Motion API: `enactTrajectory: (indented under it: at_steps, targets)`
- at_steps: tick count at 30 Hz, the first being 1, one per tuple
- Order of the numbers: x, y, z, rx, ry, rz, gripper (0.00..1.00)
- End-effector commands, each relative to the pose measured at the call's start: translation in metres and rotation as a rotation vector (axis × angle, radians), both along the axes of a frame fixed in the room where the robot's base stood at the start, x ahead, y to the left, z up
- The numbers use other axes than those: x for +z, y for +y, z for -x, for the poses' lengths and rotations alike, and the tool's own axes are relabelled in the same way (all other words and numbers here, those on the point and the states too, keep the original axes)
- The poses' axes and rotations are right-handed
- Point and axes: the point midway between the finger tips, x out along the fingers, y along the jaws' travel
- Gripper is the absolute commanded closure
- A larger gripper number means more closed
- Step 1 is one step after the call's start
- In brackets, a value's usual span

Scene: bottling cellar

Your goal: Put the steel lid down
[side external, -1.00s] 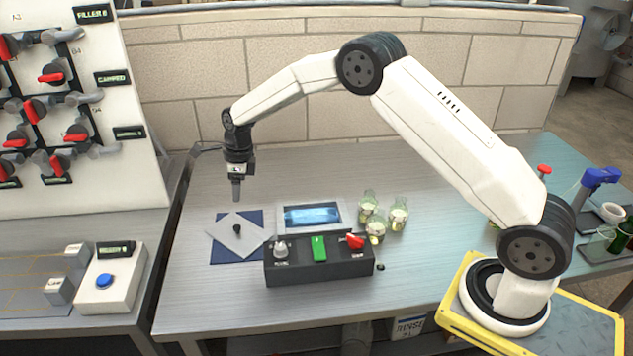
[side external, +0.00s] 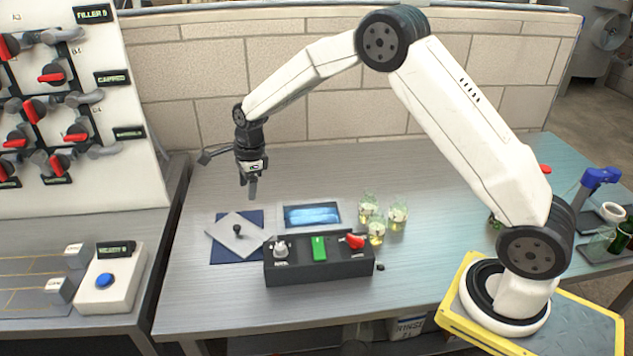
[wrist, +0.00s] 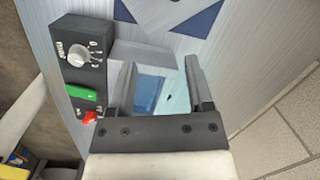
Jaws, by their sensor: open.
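The steel lid (side external: 229,237) is a flat square plate with a small dark knob. It lies turned at an angle on a dark blue mat (side external: 225,256), whose corners show around it. My gripper (side external: 252,192) is open and empty.
A dark control box (side external: 318,268) with a knob, green switch and red switch stands in front of the blue-windowed box (side external: 312,216). Several small bottles (side external: 376,228) stand to the right. A valve panel (side external: 70,100) rises at the left. The table behind the lid is clear.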

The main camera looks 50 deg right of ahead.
Motion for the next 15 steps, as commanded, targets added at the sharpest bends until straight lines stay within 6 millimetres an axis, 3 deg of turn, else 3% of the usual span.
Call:
enactTrajectory:
  at_steps: [15]
  targets:
    - [0.031,-0.007,0.104,0.821,-0.092,0.166,0.34]
